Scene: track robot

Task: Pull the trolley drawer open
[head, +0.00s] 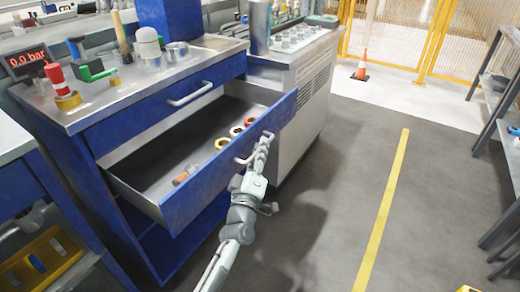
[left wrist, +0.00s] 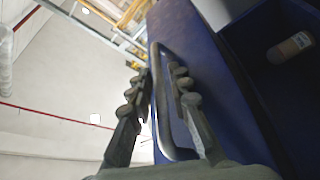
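The trolley (head: 105,110) is blue with a grey top. Its large lower drawer (head: 225,175) stands well open and shows its grey inside. My left gripper (head: 265,145) is at the drawer's pale handle (head: 241,160), near the right part of the blue front. The exact contact is partly hidden. The upper drawer, with its own handle (head: 190,94), is shut. My right gripper is not in view.
Tape rolls (head: 222,143) and an orange-brown item (head: 186,174) lie in the drawer. Tools and a pressure display (head: 27,61) stand on the trolley top. A grey cabinet (head: 305,95) stands beside it.

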